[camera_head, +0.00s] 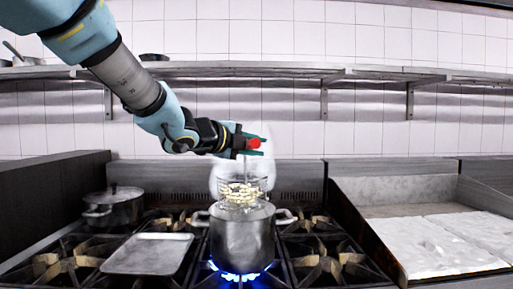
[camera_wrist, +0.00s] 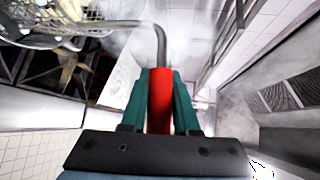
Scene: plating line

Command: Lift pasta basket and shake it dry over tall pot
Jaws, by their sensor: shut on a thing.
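My gripper (camera_head: 256,142) is shut on the red handle of the pasta basket (camera_head: 242,192). In the wrist view the green fingers of my gripper (camera_wrist: 160,98) close on both sides of the red handle, and a bent metal rod runs from it to the wire basket (camera_wrist: 62,22). The basket holds pale pasta and hangs at the mouth of the tall pot (camera_head: 241,240). Whether its bottom is still inside the rim is hard to tell. The pot stands on a burner with a blue flame, and steam rises around the basket.
A lidded pot (camera_head: 113,208) stands on the stove at the left. A flat metal tray (camera_head: 147,253) lies left of the tall pot. A wall shelf (camera_head: 240,68) runs behind my arm. Burners right of the pot are empty.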

